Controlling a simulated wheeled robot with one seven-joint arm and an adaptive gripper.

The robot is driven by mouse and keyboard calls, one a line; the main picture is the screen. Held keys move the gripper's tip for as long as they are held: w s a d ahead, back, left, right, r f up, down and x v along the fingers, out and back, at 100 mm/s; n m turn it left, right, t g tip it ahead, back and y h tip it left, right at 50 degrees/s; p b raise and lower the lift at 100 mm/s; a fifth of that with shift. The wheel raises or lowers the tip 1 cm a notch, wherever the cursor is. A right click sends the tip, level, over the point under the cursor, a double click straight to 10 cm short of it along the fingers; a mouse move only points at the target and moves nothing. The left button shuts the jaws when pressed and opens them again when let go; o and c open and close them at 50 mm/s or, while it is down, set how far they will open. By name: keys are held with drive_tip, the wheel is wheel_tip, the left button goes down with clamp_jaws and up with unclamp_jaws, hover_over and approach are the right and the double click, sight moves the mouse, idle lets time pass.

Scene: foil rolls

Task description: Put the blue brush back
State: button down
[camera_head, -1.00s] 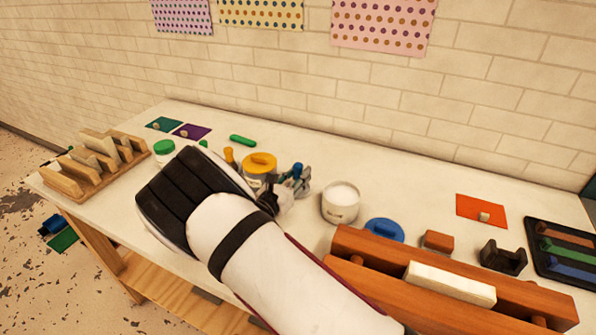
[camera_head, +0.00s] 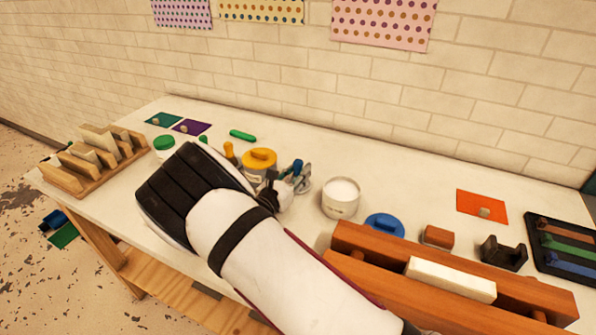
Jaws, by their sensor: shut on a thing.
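The blue brush (camera_head: 297,167) shows only as a small blue upright end at my gripper (camera_head: 288,184). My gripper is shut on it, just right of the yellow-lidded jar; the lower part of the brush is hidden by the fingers. An open white jar (camera_head: 341,199) with pale contents stands to the right of my gripper, apart from it. A blue lid (camera_head: 384,226) lies on the table right of that jar.
A yellow-lidded jar (camera_head: 259,162) and a green-lidded jar (camera_head: 164,145) stand to the left. A wooden rack (camera_head: 100,185) is at far left. A long wooden holder (camera_head: 455,258) and a dark tray (camera_head: 565,275) are at the right. My arm covers the front middle.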

drive_tip(key=shift+f, duration=0.35)
idle(0.3)
drive_tip(key=c, duration=0.7)
unclamp_jaws()
drive_tip(key=shift+r, duration=0.15)
drive_tip(key=shift+r+p, duration=1.45)
drive_tip(key=shift+r, duration=2.9)
